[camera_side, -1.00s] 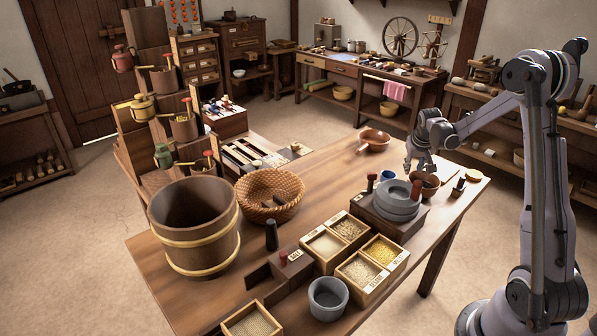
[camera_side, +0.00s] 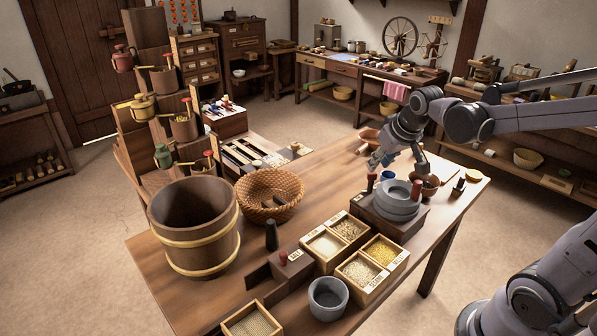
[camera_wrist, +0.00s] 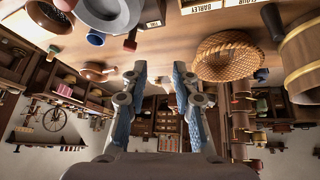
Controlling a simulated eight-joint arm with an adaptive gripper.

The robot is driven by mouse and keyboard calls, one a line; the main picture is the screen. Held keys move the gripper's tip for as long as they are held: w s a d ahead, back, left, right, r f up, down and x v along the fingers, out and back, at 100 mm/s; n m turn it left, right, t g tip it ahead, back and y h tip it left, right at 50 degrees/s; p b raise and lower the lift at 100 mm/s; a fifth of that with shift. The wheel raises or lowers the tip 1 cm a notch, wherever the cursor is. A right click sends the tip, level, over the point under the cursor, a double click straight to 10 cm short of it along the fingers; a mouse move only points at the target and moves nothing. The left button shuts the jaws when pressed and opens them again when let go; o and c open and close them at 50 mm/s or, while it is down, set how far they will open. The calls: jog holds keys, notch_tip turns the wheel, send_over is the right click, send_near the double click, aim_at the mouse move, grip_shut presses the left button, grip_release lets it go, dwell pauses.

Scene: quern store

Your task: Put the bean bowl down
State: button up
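At the top edge of the wrist view is a brown bowl (camera_wrist: 65,4), cut off by the frame. My gripper (camera_side: 399,165) is above the table's far side, up and left of the bowl. In the wrist view my gripper (camera_wrist: 158,75) has its two fingers apart with nothing between them.
A terracotta pan with a handle (camera_side: 368,137) is partly hidden behind my gripper. A wicker basket (camera_side: 270,214), wooden tub (camera_side: 165,256), grain boxes (camera_side: 357,252) and grey pot (camera_side: 328,312) occupy the table. Bare table lies between basket and quern.

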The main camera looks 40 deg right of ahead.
jog(key=s+a+n+t+y, duration=0.1)
jog(key=s+a, duration=0.3)
jog(key=a, duration=0.3)
jog(key=s+a+n+y, duration=0.1)
jog(key=s+a+n, duration=0.1)
jog(key=s+a, duration=0.3)
jog(key=a, duration=0.2)
jog(key=shift+s+a+f+n+t+y, duration=0.2)
jog(key=shift+a+f+n+t+y, duration=0.1)
jog(key=shift+a+f+t, duration=0.1)
